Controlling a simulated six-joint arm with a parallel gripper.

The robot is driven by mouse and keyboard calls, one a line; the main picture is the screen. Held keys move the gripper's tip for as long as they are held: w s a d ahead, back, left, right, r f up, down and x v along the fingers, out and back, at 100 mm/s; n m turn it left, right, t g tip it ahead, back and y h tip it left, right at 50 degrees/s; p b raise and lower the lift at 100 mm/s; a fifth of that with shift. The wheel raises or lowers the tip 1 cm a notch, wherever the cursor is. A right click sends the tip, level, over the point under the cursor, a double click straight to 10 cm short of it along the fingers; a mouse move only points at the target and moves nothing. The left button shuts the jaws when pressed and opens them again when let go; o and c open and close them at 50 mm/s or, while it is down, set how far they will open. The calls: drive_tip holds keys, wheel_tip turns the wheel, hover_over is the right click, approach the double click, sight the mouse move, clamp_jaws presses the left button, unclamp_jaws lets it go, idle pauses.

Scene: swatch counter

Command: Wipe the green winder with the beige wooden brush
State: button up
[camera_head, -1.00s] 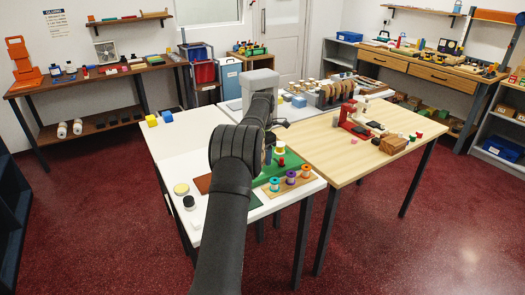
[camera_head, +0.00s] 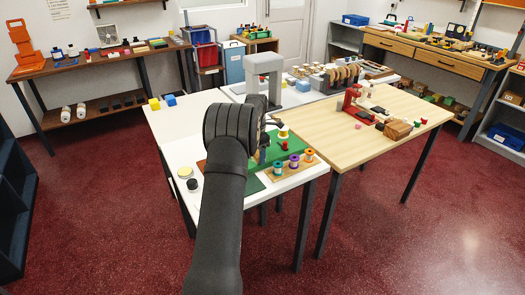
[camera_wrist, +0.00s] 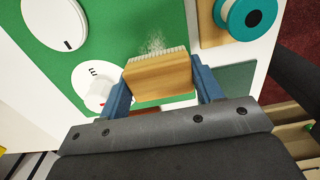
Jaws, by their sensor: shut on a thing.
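The beige wooden brush (camera_wrist: 160,77) is held between the blue fingers of my gripper (camera_wrist: 162,88) in the wrist view. Its pale bristles point toward the green winder (camera_wrist: 112,18). The winder is a flat green board bearing a white disc and a white round knob. A whitish dusty patch (camera_wrist: 156,42) lies on the green just beyond the bristle tips. I cannot tell whether the bristles touch it. In the head view the green winder (camera_head: 291,153) is partly hidden by my arm, and the brush is not clearly visible.
A wooden rack (camera_head: 299,169) with teal, purple and orange spools stands right of the winder. The teal spool (camera_wrist: 250,16) is near the brush in the wrist view. A dark green swatch (camera_wrist: 237,77) lies beside my right finger. Yellow and black round pieces sit at the left.

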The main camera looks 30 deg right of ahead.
drive_tip(key=a, duration=0.3)
drive_tip(key=shift+a, duration=0.2)
drive_tip(key=shift+d, duration=3.6)
drive_tip(key=shift+d+r, duration=0.15)
wheel_tip(320, 180, up, 8)
